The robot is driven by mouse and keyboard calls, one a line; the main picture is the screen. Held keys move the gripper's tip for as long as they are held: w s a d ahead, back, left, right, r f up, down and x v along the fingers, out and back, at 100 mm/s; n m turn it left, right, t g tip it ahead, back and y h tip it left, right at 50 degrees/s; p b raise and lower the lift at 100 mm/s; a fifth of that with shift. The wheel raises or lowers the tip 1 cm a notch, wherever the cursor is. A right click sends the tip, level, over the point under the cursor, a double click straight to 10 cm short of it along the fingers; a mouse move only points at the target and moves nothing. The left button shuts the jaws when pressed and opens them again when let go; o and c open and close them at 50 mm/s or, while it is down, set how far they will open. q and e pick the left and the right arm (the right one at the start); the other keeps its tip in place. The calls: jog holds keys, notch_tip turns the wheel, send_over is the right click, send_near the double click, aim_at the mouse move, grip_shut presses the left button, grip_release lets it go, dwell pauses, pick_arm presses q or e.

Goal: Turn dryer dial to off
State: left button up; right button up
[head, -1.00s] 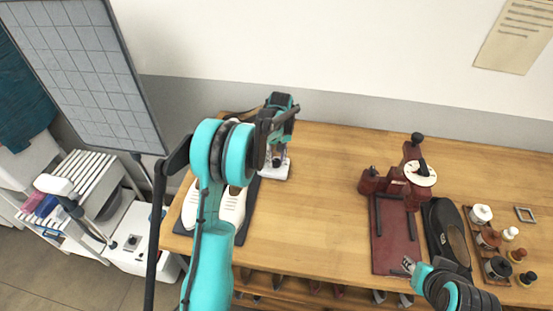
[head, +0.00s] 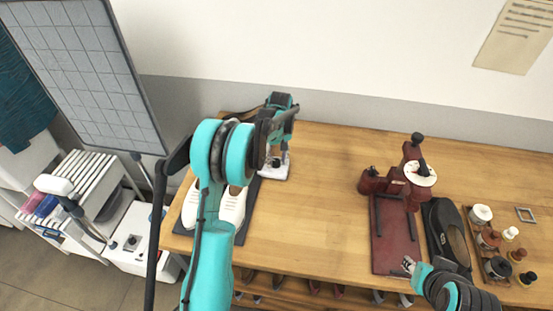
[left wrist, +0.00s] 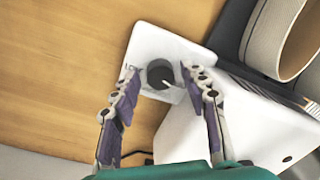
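The dryer dial (left wrist: 160,73) is a round black knob with a white pointer line, on a white plate with lettering partly covered by a finger. In the left wrist view the pointer slants toward the lower right. My left gripper (left wrist: 163,74) is open, with one finger on each side of the knob; I cannot tell whether they touch it. In the head view the dryer's white base (head: 274,172) shows below my left gripper (head: 277,140), which hides the dial.
White shoes (head: 232,207) stand on a dark mat beside the dryer, partly behind my left arm. A dark red shoe-stretching device (head: 395,240), a black shoe (head: 446,235) and a tray of small pots are at the right. The middle of the wooden bench (head: 315,190) is clear.

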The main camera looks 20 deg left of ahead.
aim_at(278, 160)
pick_arm(q)
notch_tip(278, 160, up, 12)
jog(key=shift+w+d, duration=0.25)
dwell(0.5)
jog(key=shift+f, duration=0.1)
